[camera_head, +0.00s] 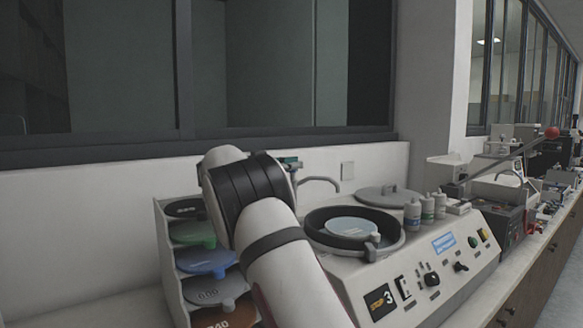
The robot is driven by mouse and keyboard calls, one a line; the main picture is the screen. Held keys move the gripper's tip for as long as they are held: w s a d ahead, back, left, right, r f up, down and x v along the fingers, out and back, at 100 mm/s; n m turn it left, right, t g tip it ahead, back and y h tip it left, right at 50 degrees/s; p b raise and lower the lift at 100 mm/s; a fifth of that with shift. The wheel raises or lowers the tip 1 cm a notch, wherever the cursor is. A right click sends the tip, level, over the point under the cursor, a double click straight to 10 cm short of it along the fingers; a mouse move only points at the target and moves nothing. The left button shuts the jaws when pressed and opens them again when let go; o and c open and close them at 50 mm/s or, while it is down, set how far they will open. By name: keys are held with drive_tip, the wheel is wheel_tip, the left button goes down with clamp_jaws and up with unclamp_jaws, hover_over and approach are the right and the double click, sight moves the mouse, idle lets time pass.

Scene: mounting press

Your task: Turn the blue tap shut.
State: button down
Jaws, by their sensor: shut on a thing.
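My arm fills the lower middle and its forearm and wrist links hide the spot behind them. My gripper is not visible; it is hidden behind the arm. No contact between gripper and tap can be seen.
A rack (166,250) of coloured discs stands left of my arm. The machine's sloped panel (430,278) with knobs is at the right. A wall and window frame close off the back.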

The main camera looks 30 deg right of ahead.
drive_tip(key=c, duration=1.7)
unclamp_jaws()
drive_tip(key=shift+s+d+r, duration=0.1)
drive_tip(key=shift+s+d, duration=0.1)
drive_tip(key=shift+s, duration=0.1)
drive_tip(key=shift+w, duration=0.1)
drive_tip(key=shift+a, duration=0.1)
drive_tip(key=shift+a, duration=0.3)
drive_tip(key=a, duration=1.1)
drive_tip(key=shift+a, duration=0.2)
